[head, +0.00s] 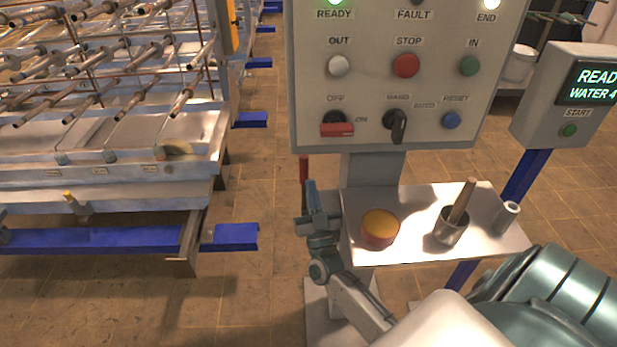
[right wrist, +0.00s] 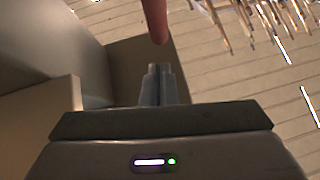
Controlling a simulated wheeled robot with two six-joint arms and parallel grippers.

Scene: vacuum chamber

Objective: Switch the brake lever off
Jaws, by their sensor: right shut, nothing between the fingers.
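A red upright lever (head: 303,170), which looks like the brake lever, stands beside the panel's column, with its lower part hidden behind my right gripper. It also shows in the right wrist view (right wrist: 155,22), its rounded end just beyond the fingertips, with a small gap seeming to lie between. My right gripper (head: 312,186) is shut and empty, left of the small shelf. Its fingers (right wrist: 157,72) are together in the right wrist view. The panel also has a red OFF/ON handle (head: 337,130), lying level. My left gripper is not in view.
A rack (head: 110,170) stands at left. The floor between rack and panel is clear.

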